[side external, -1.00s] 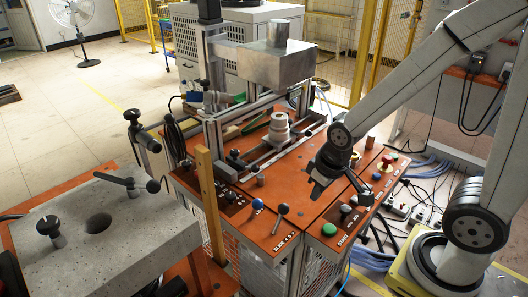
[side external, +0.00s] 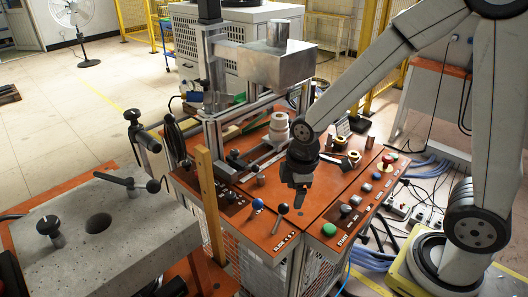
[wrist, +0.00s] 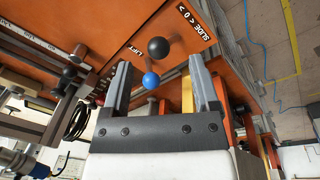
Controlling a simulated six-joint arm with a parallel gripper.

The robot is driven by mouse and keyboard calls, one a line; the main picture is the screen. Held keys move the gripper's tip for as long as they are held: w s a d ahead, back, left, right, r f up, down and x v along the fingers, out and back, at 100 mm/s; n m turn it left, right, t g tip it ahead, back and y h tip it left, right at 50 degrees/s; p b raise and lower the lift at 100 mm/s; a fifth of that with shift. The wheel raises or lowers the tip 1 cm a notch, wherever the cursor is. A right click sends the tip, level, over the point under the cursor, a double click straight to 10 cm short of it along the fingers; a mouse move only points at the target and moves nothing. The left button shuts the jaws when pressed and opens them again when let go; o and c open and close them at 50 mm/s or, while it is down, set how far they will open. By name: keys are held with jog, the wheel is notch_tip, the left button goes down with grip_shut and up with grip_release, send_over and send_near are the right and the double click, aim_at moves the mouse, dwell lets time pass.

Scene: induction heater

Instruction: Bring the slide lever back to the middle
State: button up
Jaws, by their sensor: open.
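The slide lever (side external: 282,209) has a dark round knob on a thin shaft and stands on the orange panel, above the SLIDE label. In the side view its shaft leans to the right. In the wrist view its black knob (wrist: 159,48) shows between the fingertips in the picture. My gripper (side external: 301,204) points down over the panel, close to the right of the knob in the side view. It also shows in the wrist view (wrist: 161,62), with its two fingers wide apart and nothing held. I cannot tell the exact height gap between the fingertips and the knob.
A blue-knobbed lever (side external: 257,204) stands just left of the slide lever, by the LIFT label in the wrist view. A green START button (side external: 329,230) sits to the right. A wooden post (side external: 210,205) and a metal press frame (side external: 262,62) rise nearby.

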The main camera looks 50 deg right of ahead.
aim_at(284, 207)
jog(key=n, duration=0.1)
jog(key=w+n, duration=0.1)
jog(key=n, duration=0.1)
jog(key=a+n, duration=0.1)
jog(key=shift+w+a+f+n+g, duration=0.1)
jog(key=shift+w+f+n+g, duration=0.2)
jog(key=shift+w, duration=0.1)
jog(key=shift+f, duration=0.2)
jog(key=shift+w+f, duration=0.15)
jog(key=shift+f, duration=1.7)
jog(key=shift+w+f, duration=0.1)
jog(key=shift+f, duration=1.75)
grip_shut()
